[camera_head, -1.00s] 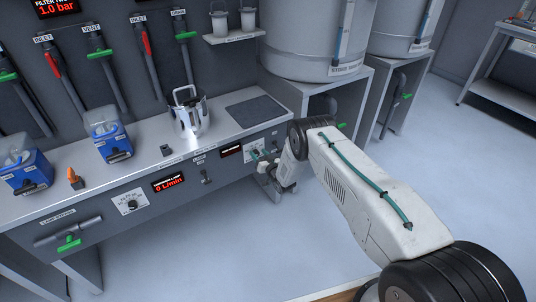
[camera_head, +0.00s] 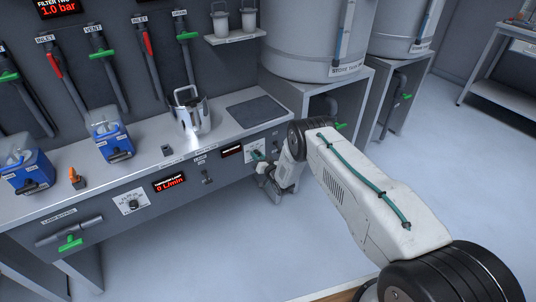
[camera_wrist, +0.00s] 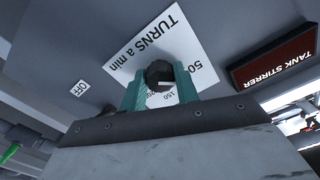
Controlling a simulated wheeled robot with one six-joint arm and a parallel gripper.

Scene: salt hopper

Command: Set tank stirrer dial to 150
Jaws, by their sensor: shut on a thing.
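The tank stirrer dial is a dark round knob (camera_wrist: 159,72) on a white scale plate (camera_wrist: 145,55) marked "TURNS a min". My gripper (camera_wrist: 160,86) has its two teal fingers on either side of the knob, shut on it. A pale mark shows on the knob's lower side, towards the printed 150. The 50 is readable at the right; other numbers are partly hidden by the fingers. The exact setting cannot be told. In the head view the plate (camera_head: 253,145) is at the bench front's right end, with my gripper (camera_head: 259,161) against it.
The tank stirrer display (camera_wrist: 275,58) is beside the dial; its reading is not visible. Another dial (camera_head: 132,204) and a red 0 L/min display (camera_head: 169,182) are further left. A metal jug (camera_head: 192,112) stands on the bench above. The floor in front is clear.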

